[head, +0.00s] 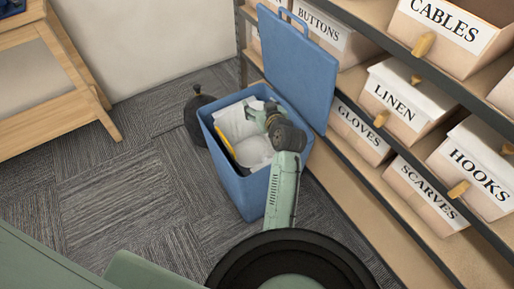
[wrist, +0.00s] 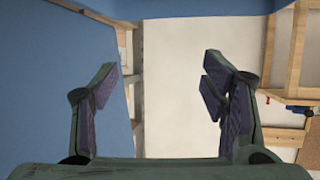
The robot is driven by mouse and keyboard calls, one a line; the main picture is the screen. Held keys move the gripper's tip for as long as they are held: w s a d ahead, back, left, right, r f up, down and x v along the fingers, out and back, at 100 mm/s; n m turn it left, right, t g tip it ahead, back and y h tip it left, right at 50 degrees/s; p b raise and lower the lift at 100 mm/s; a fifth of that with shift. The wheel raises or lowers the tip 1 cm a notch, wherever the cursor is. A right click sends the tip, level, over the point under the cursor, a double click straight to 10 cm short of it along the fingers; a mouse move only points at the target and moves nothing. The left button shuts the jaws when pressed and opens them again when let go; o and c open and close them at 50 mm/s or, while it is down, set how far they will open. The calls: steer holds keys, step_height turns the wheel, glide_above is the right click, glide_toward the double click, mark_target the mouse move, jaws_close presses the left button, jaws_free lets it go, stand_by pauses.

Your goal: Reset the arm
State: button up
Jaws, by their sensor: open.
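My gripper (head: 258,112) is over or just inside the mouth of an open blue bin (head: 248,196) in the head view; its exact height there is hard to tell. In the wrist view my gripper (wrist: 160,85) has its two dark-padded fingers spread apart, with nothing between them. My green arm comes up from the bottom of the head view and bends at a dark wrist joint over the bin. The raised blue lid (head: 300,50) stands behind the bin; a blue surface fills the left of the wrist view.
The bin holds white items (head: 254,151) and a yellow strip. A dark round object (head: 198,118) sits at its left. Shelves with labelled boxes, such as LINEN (head: 395,105), line the right. A wooden frame (head: 75,75) stands at left. Carpet (head: 110,195) between is clear.

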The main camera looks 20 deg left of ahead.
steer(key=shift+r, duration=0.55)
